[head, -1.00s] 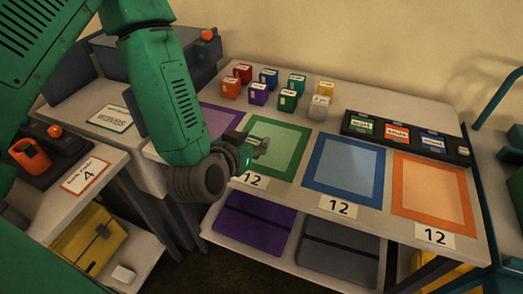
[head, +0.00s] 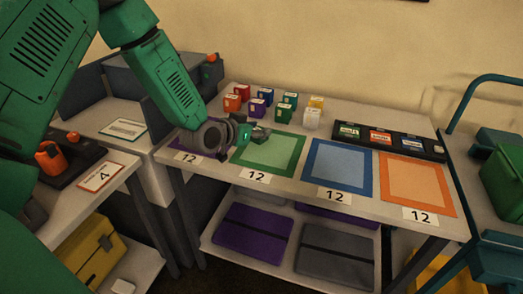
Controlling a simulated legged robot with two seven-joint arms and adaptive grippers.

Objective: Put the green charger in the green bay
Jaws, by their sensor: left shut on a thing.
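The green bay (head: 272,155) is a green-framed square on the table, between the purple and blue bays. My left gripper (head: 260,134) is over its back left part, coming in from the left. It is shut on a small dark green thing (head: 262,131), mostly hidden by the fingers; I take it for the green charger but cannot read it. I cannot tell how high it is above the bay. No loose thing shows on the visible part of the bay. My right gripper is not in view.
Several small coloured blocks (head: 284,112) stand behind the bays. A black tray (head: 433,145) with labelled pieces lies behind the orange bay (head: 417,185). The blue bay (head: 340,172) looks empty. A side table (head: 122,178) is at left, a teal cart (head: 480,90) at right.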

